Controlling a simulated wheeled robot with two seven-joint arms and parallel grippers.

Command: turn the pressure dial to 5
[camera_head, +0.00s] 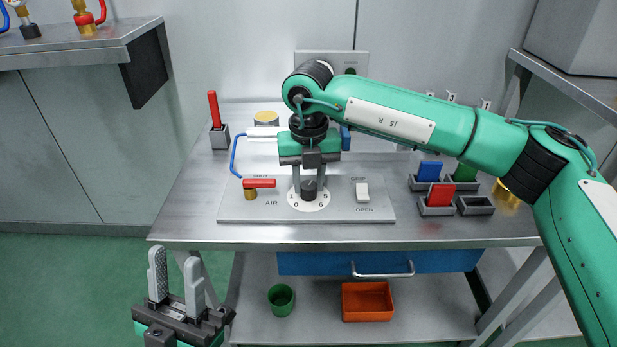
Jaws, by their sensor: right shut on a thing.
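My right gripper (309,187) reaches down from above and is shut on the knob, one finger on each side. The knob's pointer is too small to read. My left gripper (176,275) is open and empty, below and left of the table, in front of its edge.
On the panel are a red-handled air valve (259,184) and a white switch (362,191) marked OPEN. A blue hose (234,155) runs behind. Small bins with red (440,194), blue and green blocks stand right. A red-handled tool (215,110) stands left.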

